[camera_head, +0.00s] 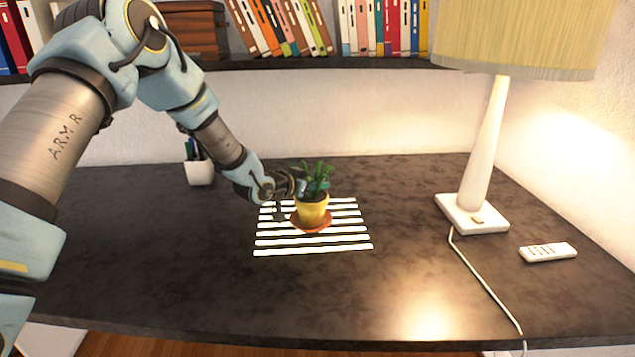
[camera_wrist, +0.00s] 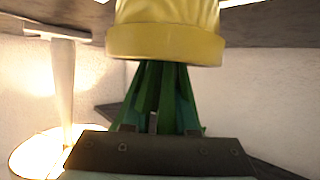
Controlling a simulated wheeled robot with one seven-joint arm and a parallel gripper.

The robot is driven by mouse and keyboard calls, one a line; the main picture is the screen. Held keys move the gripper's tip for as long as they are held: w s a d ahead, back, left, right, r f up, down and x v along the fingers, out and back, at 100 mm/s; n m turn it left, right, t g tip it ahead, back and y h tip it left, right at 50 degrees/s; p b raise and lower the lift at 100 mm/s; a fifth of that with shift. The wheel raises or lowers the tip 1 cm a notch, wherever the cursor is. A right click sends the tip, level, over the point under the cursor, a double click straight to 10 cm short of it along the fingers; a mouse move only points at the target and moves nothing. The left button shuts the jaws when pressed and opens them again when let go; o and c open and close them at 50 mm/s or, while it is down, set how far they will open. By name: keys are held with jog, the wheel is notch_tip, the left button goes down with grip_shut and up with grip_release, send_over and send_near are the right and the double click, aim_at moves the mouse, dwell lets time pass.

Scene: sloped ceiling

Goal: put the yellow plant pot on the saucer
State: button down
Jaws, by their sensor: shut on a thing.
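The yellow plant pot (camera_head: 312,210), holding a green leafy plant (camera_head: 318,178), is upright over the terracotta saucer (camera_head: 298,228) on the striped mat. The pot's base looks to be at the saucer, but I cannot tell whether it touches or hangs just above. My gripper (camera_head: 298,187) reaches in from the left at the height of the pot's rim and leaves, and is shut on the potted plant. In the wrist view the yellow pot (camera_wrist: 165,45) fills the top and the green leaves (camera_wrist: 158,97) lie below its rim. The fingertips' exact contact is hidden.
The black-and-white striped mat (camera_head: 313,247) lies on the dark desk (camera_head: 180,270). A lamp (camera_head: 482,160) with its cord and a remote (camera_head: 548,252) are at right. A white pen cup (camera_head: 200,173) stands behind my arm. A shelf of books (camera_head: 385,28) hangs above. The front desk is clear.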

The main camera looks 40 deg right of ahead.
jog(key=shift+f, duration=0.1)
jog(key=c, duration=0.7)
grip_release()
jog(key=b+v, duration=0.3)
jog(key=v, duration=0.9)
jog(key=shift+w, duration=0.1)
